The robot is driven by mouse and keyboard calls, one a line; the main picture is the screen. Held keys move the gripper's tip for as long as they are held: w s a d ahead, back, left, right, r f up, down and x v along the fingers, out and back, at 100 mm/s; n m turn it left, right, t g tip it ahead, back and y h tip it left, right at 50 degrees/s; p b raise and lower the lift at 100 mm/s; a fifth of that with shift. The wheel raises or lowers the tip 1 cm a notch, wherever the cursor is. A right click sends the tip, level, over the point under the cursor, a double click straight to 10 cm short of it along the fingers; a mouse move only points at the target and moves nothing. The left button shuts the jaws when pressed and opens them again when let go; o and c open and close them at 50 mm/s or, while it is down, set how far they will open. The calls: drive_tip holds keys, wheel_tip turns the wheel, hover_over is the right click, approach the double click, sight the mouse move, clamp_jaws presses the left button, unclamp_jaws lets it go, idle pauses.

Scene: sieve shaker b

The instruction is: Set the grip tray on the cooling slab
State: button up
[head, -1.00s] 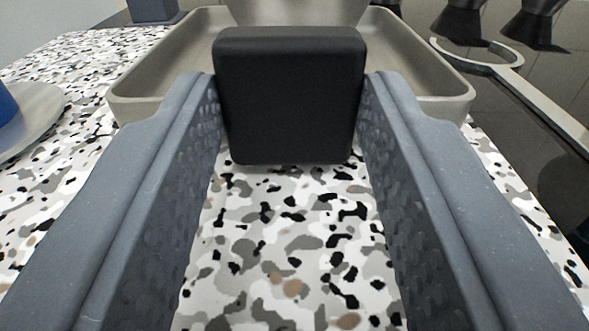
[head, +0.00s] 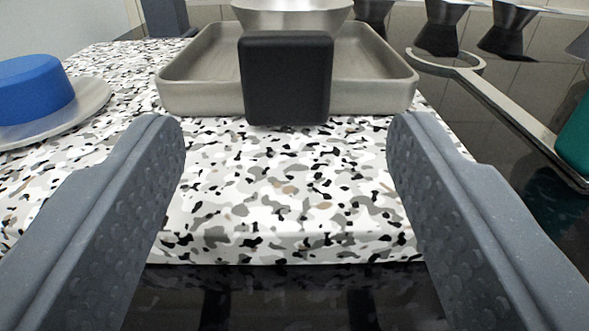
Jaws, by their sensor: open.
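The grip tray (head: 385,88) is a shallow beige-grey metal tray with a black block-shaped grip (head: 288,78) on its near side. It rests on the speckled white, grey and black cooling slab (head: 270,195), towards the slab's far part. A metal bowl-like vessel (head: 290,17) shows in or just behind the tray; its base is hidden by the black grip. My gripper (head: 287,145) is open and empty. Its two grey fingers stand wide apart on this side of the black grip, touching nothing.
A blue round object (head: 35,88) sits on a pale plate (head: 90,100) at the left. At the right are a metal ring holder (head: 470,75), dark hourglass-shaped pieces (head: 440,28) and a green object (head: 575,140). The slab's near edge shows; its near part is clear.

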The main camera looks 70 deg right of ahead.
drive_tip(key=v, duration=0.7)
